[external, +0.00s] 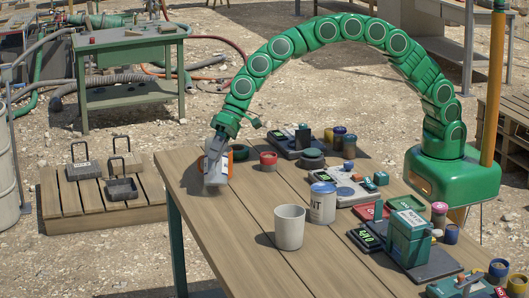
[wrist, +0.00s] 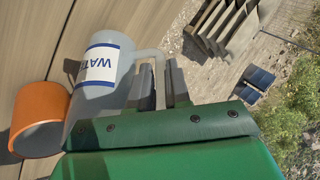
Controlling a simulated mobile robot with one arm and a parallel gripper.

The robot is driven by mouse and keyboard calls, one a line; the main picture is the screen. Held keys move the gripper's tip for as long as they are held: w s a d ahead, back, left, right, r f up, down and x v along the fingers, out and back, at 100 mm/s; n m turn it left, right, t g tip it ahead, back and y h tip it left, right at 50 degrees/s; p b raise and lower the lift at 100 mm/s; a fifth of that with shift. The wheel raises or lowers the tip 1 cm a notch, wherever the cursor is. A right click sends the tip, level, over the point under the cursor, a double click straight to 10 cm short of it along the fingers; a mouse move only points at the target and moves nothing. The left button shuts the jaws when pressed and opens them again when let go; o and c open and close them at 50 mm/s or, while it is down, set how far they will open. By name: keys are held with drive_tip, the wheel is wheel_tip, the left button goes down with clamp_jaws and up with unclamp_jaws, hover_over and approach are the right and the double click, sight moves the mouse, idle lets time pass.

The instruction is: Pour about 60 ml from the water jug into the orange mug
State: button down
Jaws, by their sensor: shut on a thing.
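The water jug (wrist: 112,92) is pale grey with a white and blue "WATER" label, partly cut off from sight. My gripper (wrist: 164,82) is shut on its handle in the wrist view. The orange mug (wrist: 38,112) is close beside the jug, on its left in that view, with its wide opening facing the camera. In the external view my gripper (external: 217,176) is at the table's far left corner and hides most of the jug. A strip of the orange mug (external: 230,163) shows there. I cannot tell whether the jug touches the table.
The wooden table (external: 255,212) also holds a red-rimmed tin (external: 268,161), a white cup (external: 290,227), a paint tin (external: 322,203) and several scales and small jars to the right. The front left of the tabletop is clear. A pallet with weights (external: 105,190) stands on the ground.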

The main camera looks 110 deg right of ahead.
drive_tip(key=w+a+f+n+g+h+b, duration=0.1)
drive_tip(key=w+a+f+g+h+b, duration=0.1)
drive_tip(key=a+f+h+b, duration=0.2)
drive_tip(key=shift+a+f+g+h+b, duration=0.4)
drive_tip(key=shift+a+h, duration=0.4)
drive_tip(key=shift+h, duration=0.4)
idle(0.5)
drive_tip(key=shift+f, duration=0.1)
